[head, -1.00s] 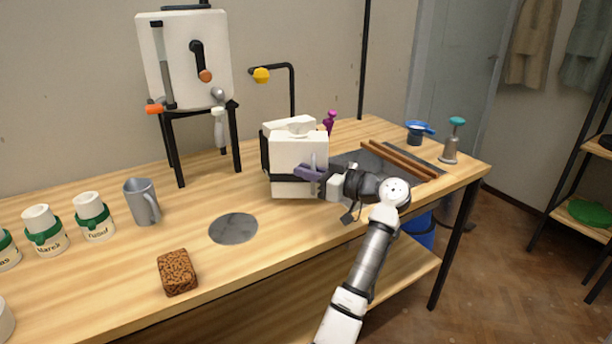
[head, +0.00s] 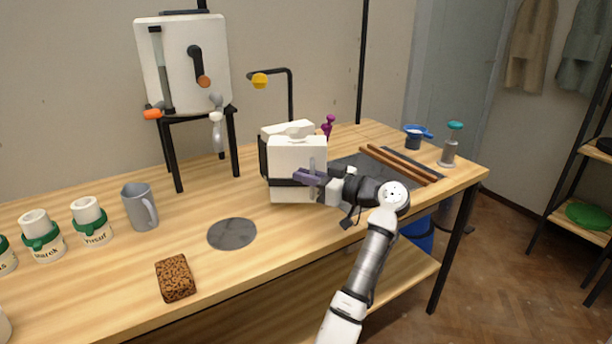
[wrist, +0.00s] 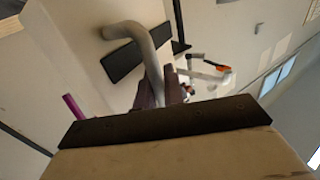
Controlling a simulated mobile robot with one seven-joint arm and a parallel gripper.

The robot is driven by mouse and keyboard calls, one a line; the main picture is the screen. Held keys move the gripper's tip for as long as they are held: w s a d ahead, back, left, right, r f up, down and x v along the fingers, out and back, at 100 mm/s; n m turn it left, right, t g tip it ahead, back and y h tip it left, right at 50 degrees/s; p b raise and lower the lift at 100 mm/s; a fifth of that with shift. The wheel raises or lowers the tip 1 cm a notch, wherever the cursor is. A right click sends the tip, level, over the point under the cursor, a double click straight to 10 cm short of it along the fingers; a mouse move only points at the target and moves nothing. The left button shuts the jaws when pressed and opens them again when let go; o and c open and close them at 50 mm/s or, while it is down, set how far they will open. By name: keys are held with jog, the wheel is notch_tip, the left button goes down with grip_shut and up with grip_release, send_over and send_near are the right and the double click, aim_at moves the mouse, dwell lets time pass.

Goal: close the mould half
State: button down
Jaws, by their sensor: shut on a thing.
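The mould (head: 298,153) is a white block on the table, in a front and a back part, with a dark band low on its front and at its left side. The front half stands upright close against the back part; whether a gap is left between them I cannot tell. My gripper (head: 309,177) is at the front half's right side, its purple fingers shut on a grey handle. In the wrist view the fingers (wrist: 160,92) close around the bent grey handle (wrist: 135,34), beside the mould's white face (wrist: 75,35) with its black band (wrist: 135,58).
A dark slab with brown rods (head: 400,164) lies right of the mould. A grey mug (head: 135,203), a grey disc (head: 232,233) and a brown sponge (head: 175,278) stand or lie to the left. A purple-topped item (head: 327,125) is behind the mould.

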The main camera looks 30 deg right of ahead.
jog(key=shift+w+d+r+m+t+h, duration=0.1)
jog(key=shift+d+r+m+t+h, duration=0.15)
jog(key=shift+d, duration=0.2)
jog(key=shift+d+r+m+t+h, duration=0.15)
jog(key=shift+d+h, duration=0.1)
jog(key=shift+d, duration=0.2)
jog(key=c, duration=1.8)
grip_release()
jog(key=shift+o, duration=0.2)
jog(key=shift+s+a+f+n+y, duration=0.2)
jog(key=shift+a+n+y, duration=0.1)
jog(key=shift+a+y, duration=0.25)
jog(key=s+d+b, duration=0.1)
jog(key=s+d, duration=0.9)
jog(key=d, duration=0.1)
jog(key=shift+d+f+g, duration=0.2)
jog(key=shift+f+g, duration=0.15)
jog(key=shift+g, duration=0.05)
jog(key=shift+b, duration=0.35)
jog(key=shift+s, duration=0.1)
jog(key=b+v, duration=0.1)
jog(key=v, duration=1.2)
jog(key=shift+s+d+b, duration=0.25)
jog(key=shift+b, duration=0.05)
